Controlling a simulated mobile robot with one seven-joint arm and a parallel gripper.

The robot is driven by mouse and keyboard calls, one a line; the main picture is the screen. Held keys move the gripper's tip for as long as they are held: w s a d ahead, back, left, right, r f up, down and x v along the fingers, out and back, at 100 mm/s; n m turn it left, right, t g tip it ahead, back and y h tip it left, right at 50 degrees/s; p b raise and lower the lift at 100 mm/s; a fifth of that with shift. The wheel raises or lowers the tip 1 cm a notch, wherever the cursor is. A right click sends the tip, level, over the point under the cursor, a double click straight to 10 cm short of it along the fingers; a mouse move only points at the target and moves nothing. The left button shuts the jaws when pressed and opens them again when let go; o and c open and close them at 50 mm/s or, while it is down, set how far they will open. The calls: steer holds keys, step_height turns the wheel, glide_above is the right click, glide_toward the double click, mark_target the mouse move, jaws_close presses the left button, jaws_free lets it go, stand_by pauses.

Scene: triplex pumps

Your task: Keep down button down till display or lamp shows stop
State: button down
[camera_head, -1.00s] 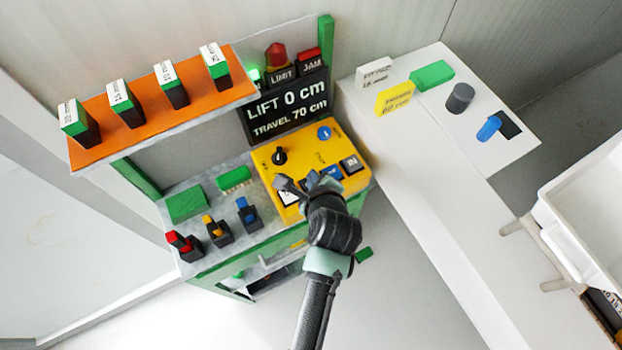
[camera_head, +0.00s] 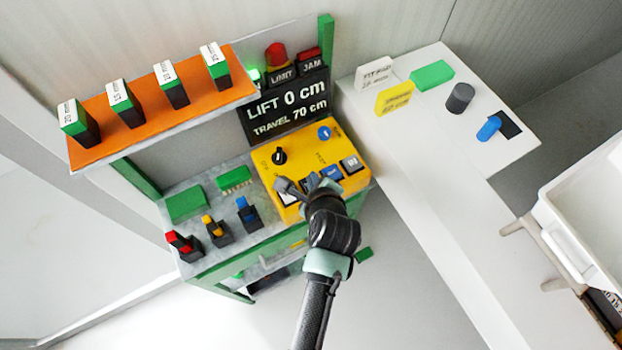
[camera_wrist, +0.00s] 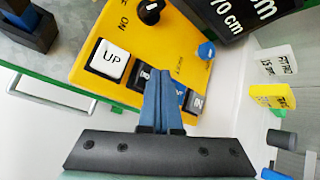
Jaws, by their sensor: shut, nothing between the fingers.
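A yellow control box (camera_head: 323,150) carries a white UP button (camera_wrist: 108,60), a dark button (camera_wrist: 142,78) beside it, a blue button (camera_head: 332,172) and a dark IN button (camera_head: 350,163). My gripper (camera_head: 312,181) is shut and empty over the button row. In the wrist view its fingertips (camera_wrist: 160,74) overlap the dark button right of UP and hide part of its label. Whether they touch or press it I cannot tell. The display (camera_head: 287,108) reads LIFT 0 cm and TRAVEL 70 cm. A green lamp (camera_head: 254,76) glows; red LIMIT (camera_head: 276,54) and JAM (camera_head: 309,55) lamps look unlit.
The box also has a black knob (camera_head: 279,156) and a round blue button (camera_head: 324,132). An orange shelf (camera_head: 150,118) with several labelled blocks is at left. Red, yellow and blue-topped valves stand below it. A white counter (camera_head: 425,130) is at right.

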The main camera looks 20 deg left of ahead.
steer(key=shift+f, duration=0.6)
stand_by(1.6)
steer(key=shift+r, duration=0.1)
stand_by(1.4)
steer(key=shift+r+p, duration=0.95)
step_height(320, 180, up, 5)
steer(key=p, duration=0.5)
steer(key=shift+r+p, duration=0.1)
steer(key=shift+p, duration=0.2)
